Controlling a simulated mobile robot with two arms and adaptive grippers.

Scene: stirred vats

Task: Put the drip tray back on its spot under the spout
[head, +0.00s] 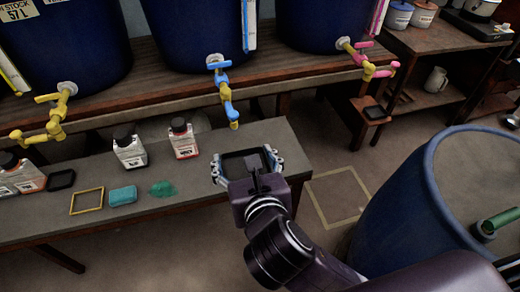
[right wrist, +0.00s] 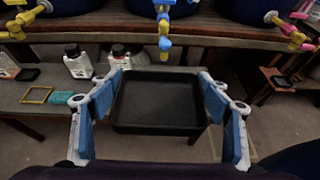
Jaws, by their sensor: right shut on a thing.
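The black drip tray (head: 240,163) is between the fingers of my right gripper (head: 247,170), over the right end of the low bench. In the right wrist view the shallow square tray (right wrist: 158,103) shows level and empty, with the blue finger pads (right wrist: 160,115) on both sides of it. The gripper is shut on the tray. The blue spout (head: 231,112) hangs beyond the tray, a little to its left. It also shows in the right wrist view (right wrist: 164,40). I cannot tell whether the tray touches the bench. My left gripper is not in view.
The low bench (head: 150,200) holds a yellow square frame (head: 87,201), a teal sponge (head: 123,196), a green patch (head: 162,188), several bottles and another black tray (head: 61,180). A small stand (head: 362,122) holds a black tray. A blue barrel (head: 400,205) stands at right.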

